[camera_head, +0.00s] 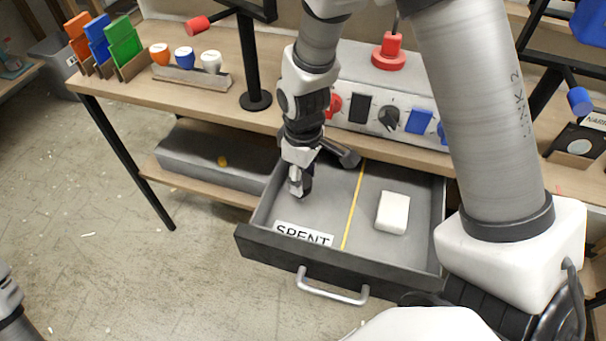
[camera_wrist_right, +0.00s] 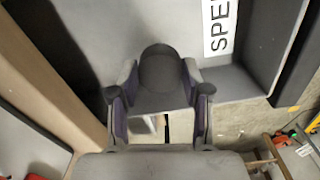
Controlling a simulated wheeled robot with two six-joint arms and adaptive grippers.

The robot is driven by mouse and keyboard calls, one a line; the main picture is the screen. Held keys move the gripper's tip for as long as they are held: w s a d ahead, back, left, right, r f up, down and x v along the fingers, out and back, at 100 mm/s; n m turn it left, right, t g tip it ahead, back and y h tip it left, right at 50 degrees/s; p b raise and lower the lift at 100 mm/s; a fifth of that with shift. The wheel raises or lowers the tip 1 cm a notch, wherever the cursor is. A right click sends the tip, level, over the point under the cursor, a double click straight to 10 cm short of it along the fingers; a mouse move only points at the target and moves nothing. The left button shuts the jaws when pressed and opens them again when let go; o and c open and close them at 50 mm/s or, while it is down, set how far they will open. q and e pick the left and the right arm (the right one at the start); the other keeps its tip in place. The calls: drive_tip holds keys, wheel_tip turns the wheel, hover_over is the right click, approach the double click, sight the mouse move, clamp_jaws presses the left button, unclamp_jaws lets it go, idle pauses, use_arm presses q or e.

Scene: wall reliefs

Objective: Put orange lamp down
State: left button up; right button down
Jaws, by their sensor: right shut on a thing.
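My right gripper (camera_head: 301,186) points down into the left part of the open drawer (camera_head: 340,262), above the "SPENT" label (camera_head: 303,235). In the right wrist view, its fingers (camera_wrist_right: 158,98) are shut on a dark grey, round-topped thing (camera_wrist_right: 160,70). No orange shows on the held thing, and its underside is hidden. I cannot tell whether it touches the drawer floor. An orange-topped lamp (camera_head: 160,53) stands in a small rack (camera_head: 190,75) on the bench at the left. My left gripper is out of view.
A yellow line (camera_head: 353,207) divides the drawer; a white block (camera_head: 393,212) lies right of it. A blue lamp (camera_head: 184,56) and white lamp (camera_head: 211,61) share the rack. A black post (camera_head: 252,65) stands nearby.

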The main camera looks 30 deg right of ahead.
sight(304, 182)
drive_tip(key=shift+s+r, duration=0.1)
drive_tip(key=shift+s, duration=0.05)
drive_tip(key=c, duration=0.5)
unclamp_jaws()
drive_tip(key=shift+f, duration=0.2)
drive_tip(key=shift+r, duration=0.1)
wheel_tip(304, 182, up, 12)
drive_tip(key=shift+r+p, duration=0.15)
drive_tip(key=shift+p, duration=0.4)
